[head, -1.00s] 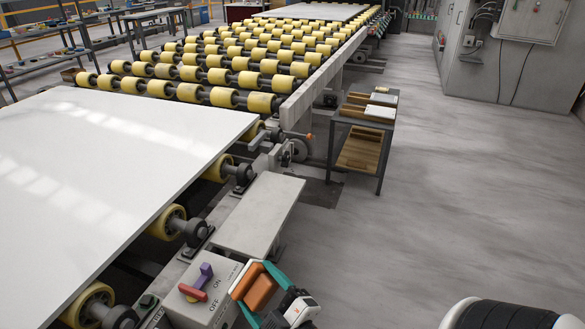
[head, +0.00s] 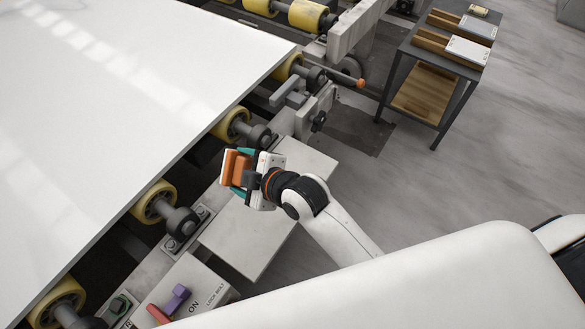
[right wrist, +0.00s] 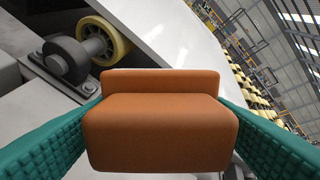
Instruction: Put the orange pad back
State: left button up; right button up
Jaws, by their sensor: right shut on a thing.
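The orange pad (head: 236,166) is a small block with a raised back edge. My right gripper (head: 241,172) is shut on it, over the grey plate beside the roller line. In the right wrist view the pad (right wrist: 160,118) fills the middle, with a teal finger pressed against each side. The small trolley (head: 446,62) stands at the upper right, with wooden trays (head: 440,42) on its top. My left gripper is not in view.
A large white slab (head: 130,80) lies on yellow rollers (head: 155,201) to the left of the gripper. A control box with a purple switch (head: 176,297) sits at the bottom. The grey floor (head: 365,190) between plate and trolley looks clear.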

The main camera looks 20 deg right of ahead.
aim_at(227, 179)
jog(key=a+f+n+g, duration=0.1)
jog(key=g, duration=0.1)
jog(key=a+f+n+g+p, duration=0.1)
jog(key=n+g, duration=0.1)
jog(key=w+a+f+n+g, duration=0.1)
jog(key=a+g, duration=0.1)
jog(key=shift+w+f+n, duration=0.1)
jog(key=shift+n, duration=0.2)
jog(key=w+d+n+g+h+p, duration=0.2)
jog(key=d+n+h, duration=0.1)
jog(key=d, duration=0.5)
jog(key=w+d+n+g+h+p, duration=0.2)
jog(key=d+n+h, duration=0.1)
jog(key=d, duration=0.5)
jog(key=f, duration=0.6)
jog(key=shift+w+d, duration=0.2)
jog(key=shift+f, duration=2.25)
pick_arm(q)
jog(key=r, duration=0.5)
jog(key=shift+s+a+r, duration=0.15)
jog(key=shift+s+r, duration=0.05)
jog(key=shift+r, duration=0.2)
